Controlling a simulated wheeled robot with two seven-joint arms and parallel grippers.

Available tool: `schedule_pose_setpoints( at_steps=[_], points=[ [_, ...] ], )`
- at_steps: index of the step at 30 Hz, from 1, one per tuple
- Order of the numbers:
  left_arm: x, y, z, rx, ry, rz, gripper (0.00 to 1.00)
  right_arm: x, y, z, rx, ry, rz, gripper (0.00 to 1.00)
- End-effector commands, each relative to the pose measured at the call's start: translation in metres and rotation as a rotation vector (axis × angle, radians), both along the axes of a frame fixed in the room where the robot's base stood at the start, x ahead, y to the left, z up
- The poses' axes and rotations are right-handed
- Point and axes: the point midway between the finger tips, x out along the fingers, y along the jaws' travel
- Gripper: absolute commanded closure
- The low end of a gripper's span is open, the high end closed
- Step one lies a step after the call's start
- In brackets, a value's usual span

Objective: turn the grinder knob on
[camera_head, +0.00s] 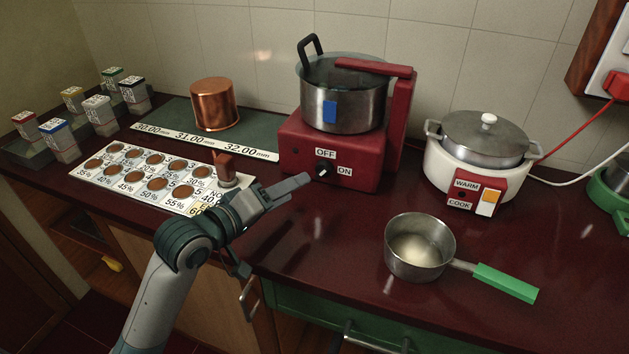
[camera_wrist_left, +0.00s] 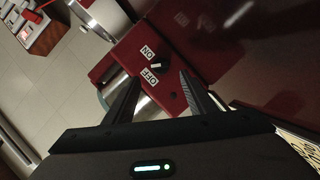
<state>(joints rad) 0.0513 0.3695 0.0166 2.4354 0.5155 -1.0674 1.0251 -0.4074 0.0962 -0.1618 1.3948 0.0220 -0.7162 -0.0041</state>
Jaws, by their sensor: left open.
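The red grinder (camera_head: 300,151) stands at the back middle of the counter, with a steel pot (camera_head: 345,108) on top under a red arm. Its small dark knob (camera_head: 324,171) is on the front face, between the OFF and ON labels. In the left wrist view the knob (camera_wrist_left: 158,66) has a pale mark and lies just beyond the gap between the fingers. My left gripper (camera_head: 303,180) is open and empty, its tips close in front of the knob. In the left wrist view my left gripper (camera_wrist_left: 159,77) shows both fingers spread. Contact cannot be told. My right gripper is out of view.
A small saucepan (camera_head: 419,247) with a green handle stands on the right front. A white cooker (camera_head: 435,168) is behind it. A copper pot (camera_head: 215,104) and a white card (camera_head: 112,180) with brown discs lie left. The counter before the grinder is bare.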

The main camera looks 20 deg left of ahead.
Motion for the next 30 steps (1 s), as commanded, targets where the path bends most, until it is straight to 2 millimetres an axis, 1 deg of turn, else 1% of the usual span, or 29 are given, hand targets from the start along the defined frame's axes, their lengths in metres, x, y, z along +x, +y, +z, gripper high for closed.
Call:
schedule_pose_setpoints(
  at_steps=[1, 3, 9, 15, 21, 29, 30],
  points=[
    [0.009, -0.004, -0.001, -0.003, 0.000, 0.000, 0.50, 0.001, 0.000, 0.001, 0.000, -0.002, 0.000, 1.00],
    [0.021, -0.008, -0.004, -0.003, 0.000, 0.000, 0.50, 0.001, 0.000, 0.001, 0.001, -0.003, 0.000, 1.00],
    [0.052, -0.020, -0.012, -0.001, 0.000, 0.000, 0.50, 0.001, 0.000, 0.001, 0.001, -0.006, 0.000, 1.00],
    [0.073, -0.028, -0.017, -0.001, 0.000, 0.000, 0.50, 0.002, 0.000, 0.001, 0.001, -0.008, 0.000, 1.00],
    [0.081, -0.030, -0.019, 0.000, -0.002, 0.000, 0.50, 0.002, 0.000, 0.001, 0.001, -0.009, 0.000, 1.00],
    [0.081, -0.031, -0.019, 0.000, -0.002, 0.000, 0.50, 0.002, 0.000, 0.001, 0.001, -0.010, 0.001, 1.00],
    [0.081, -0.031, -0.019, 0.000, -0.001, 0.000, 0.57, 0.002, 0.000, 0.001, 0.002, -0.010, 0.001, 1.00]
  ],
)
